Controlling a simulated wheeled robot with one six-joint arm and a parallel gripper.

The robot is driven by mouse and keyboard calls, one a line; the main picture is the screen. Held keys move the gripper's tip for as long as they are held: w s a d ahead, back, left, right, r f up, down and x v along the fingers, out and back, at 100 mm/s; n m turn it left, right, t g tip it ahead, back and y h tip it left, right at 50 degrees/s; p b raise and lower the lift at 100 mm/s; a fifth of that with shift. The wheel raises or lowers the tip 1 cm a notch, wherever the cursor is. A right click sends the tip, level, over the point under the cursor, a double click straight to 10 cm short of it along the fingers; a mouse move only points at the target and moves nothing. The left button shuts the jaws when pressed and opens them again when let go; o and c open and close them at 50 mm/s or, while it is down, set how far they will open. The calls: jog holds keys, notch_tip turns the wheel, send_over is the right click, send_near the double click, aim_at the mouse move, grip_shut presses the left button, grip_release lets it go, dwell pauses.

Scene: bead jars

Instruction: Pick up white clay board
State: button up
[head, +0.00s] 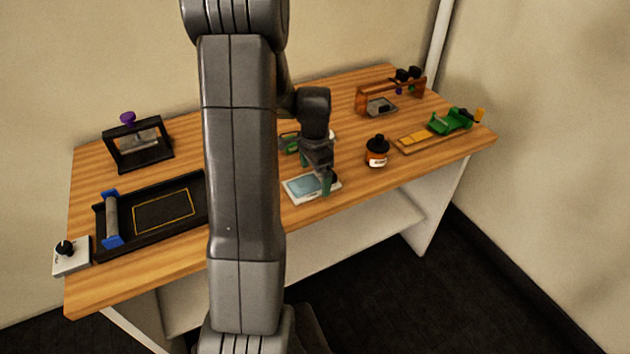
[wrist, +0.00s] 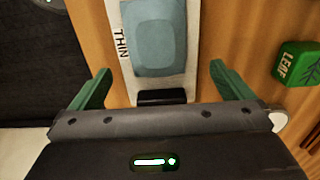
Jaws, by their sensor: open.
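The white clay board (head: 297,192) lies flat near the table's front edge, with a blue-grey slab (head: 308,185) on it. In the wrist view the board (wrist: 123,68) carries the word THIN and has a black tab (wrist: 162,97) at its near end. My gripper (head: 327,184) is over the board's right end in the head view and hides part of it. In the wrist view my gripper (wrist: 160,72) is open, with one green finger on each side of the board. Neither finger visibly touches it.
A green block marked LEAF (wrist: 298,63) lies to the right in the wrist view. A dark-capped bottle (head: 376,152) stands right of the board. A black tray (head: 190,228) with a roller (head: 111,218) is at left. A wooden strip (head: 415,138) is farther right.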

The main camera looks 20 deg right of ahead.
jog(key=shift+a+f, duration=0.1)
jog(key=shift+f, duration=0.55)
jog(key=c, duration=1)
jog(key=shift+r, duration=0.1)
